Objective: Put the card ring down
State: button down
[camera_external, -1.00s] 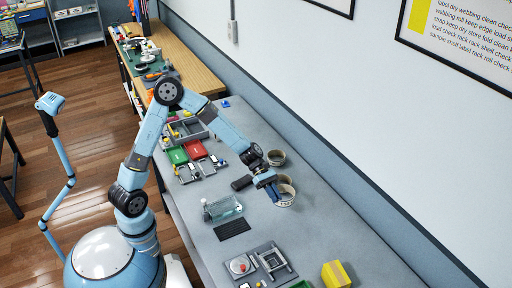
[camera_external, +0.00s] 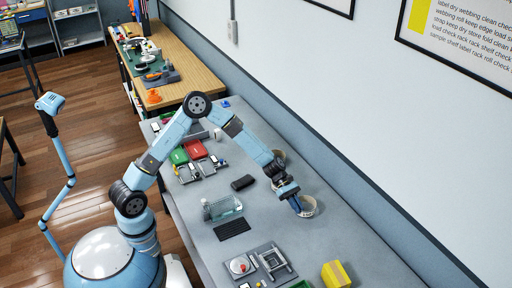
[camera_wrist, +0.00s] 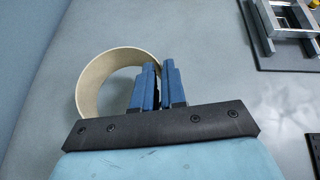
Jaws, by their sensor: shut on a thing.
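The card ring (camera_external: 310,209), a short pale beige tube, is at my gripper (camera_external: 293,203) over the right part of the grey bench, near the wall side. In the wrist view the card ring (camera_wrist: 93,83) stands with its round opening visible, left of and behind the blue fingers. My gripper (camera_wrist: 157,85) is shut on the ring's right-hand wall, which the fingers partly hide. I cannot tell whether the ring's lower edge touches the bench.
A black block (camera_external: 242,183), a clear box (camera_external: 222,208), a grey fixture (camera_external: 273,264) and a yellow block (camera_external: 336,274) are on the bench (camera_external: 330,238). Bench around the held ring is bare.

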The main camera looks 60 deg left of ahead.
jog(key=shift+f, duration=1.5)
jog(key=c, duration=1.2)
grip_release()
jog(key=shift+a+r, duration=0.1)
